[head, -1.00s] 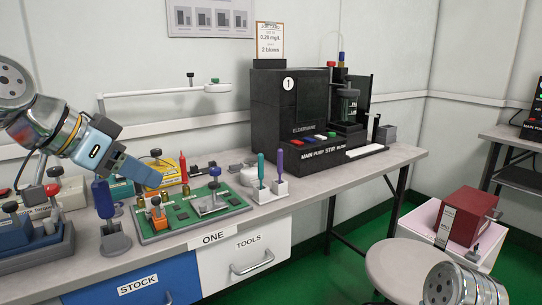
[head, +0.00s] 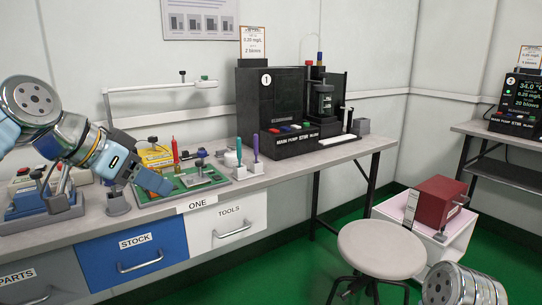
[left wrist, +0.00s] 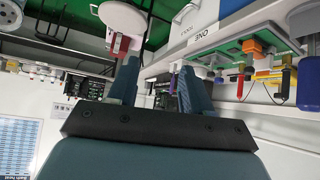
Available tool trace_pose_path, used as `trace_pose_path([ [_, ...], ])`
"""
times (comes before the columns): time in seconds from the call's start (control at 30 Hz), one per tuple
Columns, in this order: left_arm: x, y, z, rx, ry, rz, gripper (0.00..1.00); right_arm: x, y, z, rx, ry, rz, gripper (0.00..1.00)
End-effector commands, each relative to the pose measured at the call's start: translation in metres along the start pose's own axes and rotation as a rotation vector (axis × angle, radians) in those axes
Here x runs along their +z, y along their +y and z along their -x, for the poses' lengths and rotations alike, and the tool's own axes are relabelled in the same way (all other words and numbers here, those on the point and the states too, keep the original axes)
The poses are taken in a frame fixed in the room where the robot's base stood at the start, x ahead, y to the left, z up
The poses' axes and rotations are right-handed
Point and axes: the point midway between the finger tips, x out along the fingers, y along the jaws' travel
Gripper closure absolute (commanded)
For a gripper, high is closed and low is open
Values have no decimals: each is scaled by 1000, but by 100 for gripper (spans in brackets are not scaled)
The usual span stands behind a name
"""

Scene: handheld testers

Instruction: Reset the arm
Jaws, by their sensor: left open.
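My left gripper (head: 145,178) reaches in from the left in the head view, above the left part of the workbench near the green board (head: 190,185). In the left wrist view its two blue fingers (left wrist: 158,88) stand apart with nothing between them. It is open and empty. At the lower right of the head view a metal joint of my right arm (head: 458,285) shows; its gripper is out of view.
The workbench (head: 300,165) carries a black tester marked 1 (head: 275,100) and two upright screwdrivers (head: 247,160). A round stool (head: 380,248) and a red box (head: 440,200) on a white stand are at the right. A second tester (head: 520,100) stands on the far-right table.

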Motion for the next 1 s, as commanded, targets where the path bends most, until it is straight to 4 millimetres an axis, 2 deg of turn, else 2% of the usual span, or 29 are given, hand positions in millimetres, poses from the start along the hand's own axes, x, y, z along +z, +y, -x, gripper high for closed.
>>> trace_pose_path([
  [0.27, 14, -19, -65, 5, -49, 88, 50, 1, -2, 3, -1, -2, 1, 57],
  [0.43, 37, -33, -128, 5, -98, 174, 50, 1, -4, 6, -2, -3, 2, 57],
  [0.57, 73, -40, -194, 3, -154, 266, 50, 2, -6, 9, -4, -5, 3, 57],
  [0.67, 122, -40, -258, -1, -217, 363, 50, 2, -8, 13, -5, -7, 5, 57],
  [0.7, 147, -36, -284, -3, -245, 403, 50, 3, -9, 14, -6, -8, 5, 57],
  [0.77, 187, -27, -318, -9, -287, 465, 50, 3, -11, 16, -7, -9, 6, 57],
  [0.8, 215, -18, -338, -12, -315, 506, 50, 3, -12, 18, -8, -10, 7, 57],
  [0.87, 258, -2, -364, -18, -356, 566, 50, 4, -13, 20, -9, -11, 8, 57],
  [0.9, 289, 11, -377, -22, -385, 607, 50, 4, -14, 21, -10, -12, 9, 57],
  [1.0, 360, 50, -397, -31, -451, 700, 50, 5, -17, 25, -11, -14, 10, 57],
])
